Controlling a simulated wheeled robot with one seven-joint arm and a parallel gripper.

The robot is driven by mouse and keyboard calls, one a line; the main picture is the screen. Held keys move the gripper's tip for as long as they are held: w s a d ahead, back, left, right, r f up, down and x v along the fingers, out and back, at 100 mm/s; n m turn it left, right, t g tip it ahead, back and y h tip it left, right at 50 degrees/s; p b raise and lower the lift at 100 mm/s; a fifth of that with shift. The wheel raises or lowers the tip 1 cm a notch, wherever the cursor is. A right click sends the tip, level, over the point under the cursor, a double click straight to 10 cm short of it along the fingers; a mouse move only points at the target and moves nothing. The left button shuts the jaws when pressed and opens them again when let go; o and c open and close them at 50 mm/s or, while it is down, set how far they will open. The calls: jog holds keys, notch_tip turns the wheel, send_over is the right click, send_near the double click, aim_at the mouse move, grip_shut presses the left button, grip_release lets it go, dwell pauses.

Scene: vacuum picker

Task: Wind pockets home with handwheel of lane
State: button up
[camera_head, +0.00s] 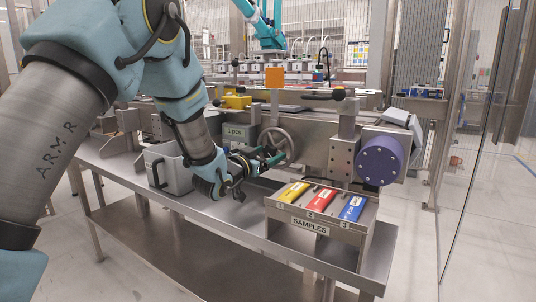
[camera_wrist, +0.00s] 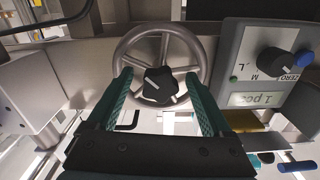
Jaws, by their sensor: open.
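The grey metal handwheel (camera_head: 277,146) is on the front of the steel machine. In the wrist view its rim (camera_wrist: 160,29) shows as a round ring. A black lobed knob (camera_wrist: 160,86) with a white line shows near its middle. My gripper (camera_wrist: 159,82) is open, its two green fingers on either side of the knob with gaps visible. In the head view my gripper (camera_head: 270,160) reaches the wheel from the lower left. I cannot tell whether the fingertips touch the wheel. The pockets cannot be made out clearly.
A counter box (camera_wrist: 262,72) reading "1 pcs", with a dial and blue button, is close beside the wheel. A samples rack (camera_head: 322,228) with yellow, red and blue packs stands in front.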

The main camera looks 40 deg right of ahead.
jog(key=shift+d, duration=0.15)
grip_shut()
dwell(0.7)
jog(key=shift+n, duration=0.4)
